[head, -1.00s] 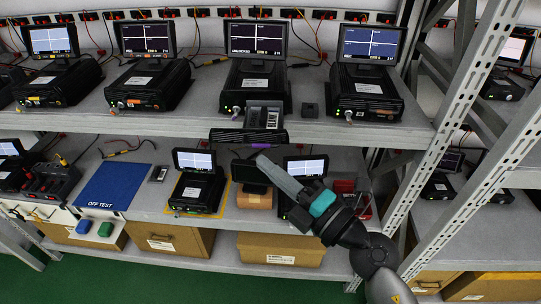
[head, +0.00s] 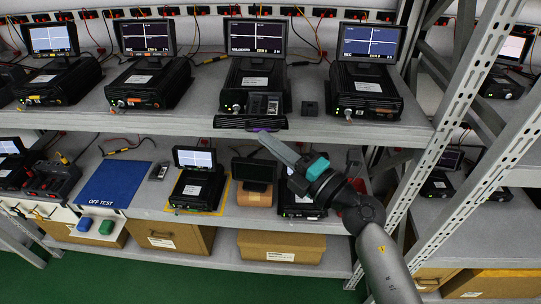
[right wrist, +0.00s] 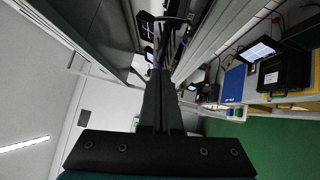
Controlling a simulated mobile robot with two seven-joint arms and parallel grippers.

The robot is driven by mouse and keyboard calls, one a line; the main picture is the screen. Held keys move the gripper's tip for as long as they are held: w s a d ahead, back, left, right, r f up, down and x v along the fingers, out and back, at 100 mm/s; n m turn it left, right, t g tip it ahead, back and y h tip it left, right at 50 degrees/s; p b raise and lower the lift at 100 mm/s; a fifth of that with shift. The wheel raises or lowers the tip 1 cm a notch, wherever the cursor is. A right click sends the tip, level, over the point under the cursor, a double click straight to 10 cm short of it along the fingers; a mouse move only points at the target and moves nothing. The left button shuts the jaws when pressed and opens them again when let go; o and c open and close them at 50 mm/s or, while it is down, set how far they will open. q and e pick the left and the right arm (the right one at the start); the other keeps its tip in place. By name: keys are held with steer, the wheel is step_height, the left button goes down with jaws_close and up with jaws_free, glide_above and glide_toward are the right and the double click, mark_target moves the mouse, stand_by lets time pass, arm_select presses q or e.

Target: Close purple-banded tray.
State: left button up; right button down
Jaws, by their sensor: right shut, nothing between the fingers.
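The purple-banded tray (head: 240,122) is the black drawer at the front of the third upper-shelf unit (head: 257,78), whose screen reads UNLOCKED. In the right wrist view the shut fingers (right wrist: 160,95) point away between shelf parts. My left gripper is out of view.
Similar units with screens stand beside it, such as the one on the right (head: 366,92). On the lower shelf are a blue OFF TEST mat (head: 113,184) and a yellow-outlined unit (head: 196,188). A perforated post (head: 447,125) stands right.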

mark_target(273, 113)
steer(key=w, duration=0.3)
steer(key=w+b, duration=0.1)
steer(key=w, duration=0.1)
steer(key=w+d, duration=0.1)
steer(key=w, duration=0.2)
steer(key=shift+w+f, duration=0.1)
steer(key=shift+w, duration=0.25)
steer(key=shift+w+d+b, duration=0.1)
steer(key=shift+w+b, duration=0.2)
steer(key=shift+w, duration=0.3)
steer(key=shift+r, duration=0.25)
steer(key=shift+d, duration=0.1)
